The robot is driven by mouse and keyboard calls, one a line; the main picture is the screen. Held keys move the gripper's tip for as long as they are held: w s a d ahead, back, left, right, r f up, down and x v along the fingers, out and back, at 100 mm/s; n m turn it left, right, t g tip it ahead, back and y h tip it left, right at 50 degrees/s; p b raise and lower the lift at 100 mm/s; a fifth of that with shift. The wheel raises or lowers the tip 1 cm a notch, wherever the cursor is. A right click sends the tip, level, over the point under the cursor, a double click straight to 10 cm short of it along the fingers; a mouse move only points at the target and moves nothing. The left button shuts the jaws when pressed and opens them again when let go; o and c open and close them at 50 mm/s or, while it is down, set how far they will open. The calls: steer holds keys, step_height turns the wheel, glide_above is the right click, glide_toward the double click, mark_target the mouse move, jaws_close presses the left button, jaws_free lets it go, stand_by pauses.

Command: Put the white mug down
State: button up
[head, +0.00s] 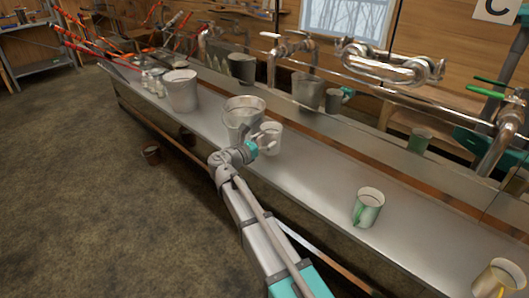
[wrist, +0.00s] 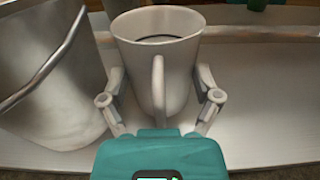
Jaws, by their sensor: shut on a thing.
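The white mug (head: 273,132) is at the front part of the long metal counter (head: 310,185), just right of a metal pail (head: 240,110). My gripper (head: 258,143) reaches it from the front and is shut on it. In the wrist view the mug (wrist: 188,62) is upright, with its handle facing me and my gripper's fingers (wrist: 161,85) on both sides of it. The mug's base is partly hidden by the gripper, and I cannot tell whether it touches the counter.
The pail (wrist: 50,75) stands close on the mug's left in the wrist view. A white and green mug (head: 370,200) and a yellowish mug (head: 496,279) stand farther right. The counter between them and the white mug is clear. A larger pail (head: 181,95) stands left.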

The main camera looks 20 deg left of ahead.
mark_target(265, 152)
stand_by(0.3)
steer(key=shift+w+a+f+b, duration=0.25)
steer(key=shift+w+f+b, duration=0.1)
steer(key=shift+f+b, duration=0.25)
step_height(265, 152, down, 3)
steer(key=b, duration=0.2)
steer(key=shift+r+b, duration=0.1)
steer(key=shift+b, duration=0.3)
steer(key=o, duration=1.1)
steer(key=v, duration=1.2)
